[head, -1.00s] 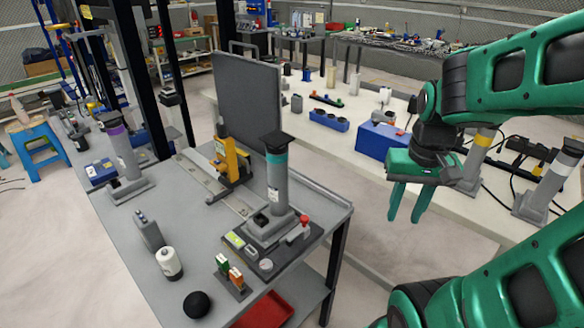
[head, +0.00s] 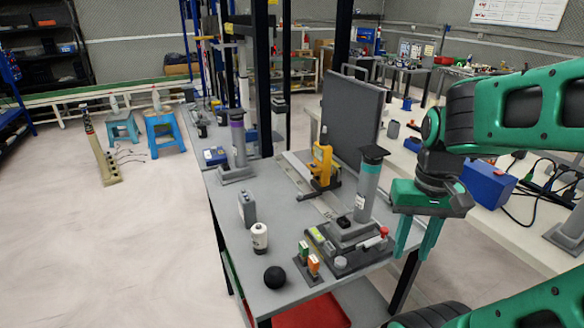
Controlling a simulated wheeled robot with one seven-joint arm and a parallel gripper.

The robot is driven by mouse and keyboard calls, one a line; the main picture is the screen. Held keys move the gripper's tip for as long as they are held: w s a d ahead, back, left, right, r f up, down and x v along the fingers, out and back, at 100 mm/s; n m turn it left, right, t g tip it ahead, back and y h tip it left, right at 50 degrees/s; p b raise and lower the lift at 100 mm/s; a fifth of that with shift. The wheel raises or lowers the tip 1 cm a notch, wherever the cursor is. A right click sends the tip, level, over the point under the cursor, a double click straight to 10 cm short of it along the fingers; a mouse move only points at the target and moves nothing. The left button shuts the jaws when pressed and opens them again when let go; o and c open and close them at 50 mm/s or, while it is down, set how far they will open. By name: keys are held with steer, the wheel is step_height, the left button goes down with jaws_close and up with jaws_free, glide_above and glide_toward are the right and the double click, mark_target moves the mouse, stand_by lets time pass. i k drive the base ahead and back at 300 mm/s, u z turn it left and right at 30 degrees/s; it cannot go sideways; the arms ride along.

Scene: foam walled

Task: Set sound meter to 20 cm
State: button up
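A yellow upright device (head: 322,167) sits on a pale rail (head: 303,172) that runs along the table in front of a dark grey panel. A small grey upright box (head: 247,208) with a dark top stands at the table's left edge. I cannot tell which of these is the sound meter, and no scale marks are readable. My green gripper (head: 414,254) hangs fingers down at the right, beside the table's right edge in the picture. Its two fingers are apart with nothing between them. It is well away from the yellow device and the grey box.
On the grey table (head: 232,258) stand a grey column with a teal band (head: 367,190), a purple-banded column (head: 238,142), a white cylinder (head: 260,238), a black ball (head: 275,277) and small green and orange blocks. The grey panel (head: 350,115) stands behind the rail.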

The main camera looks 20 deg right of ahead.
mark_target(327, 181)
steer(key=u, duration=0.9)
steer(key=k, duration=1.2)
steer(key=z, duration=0.85)
steer(key=i, duration=1.5)
steer(key=u, duration=0.05)
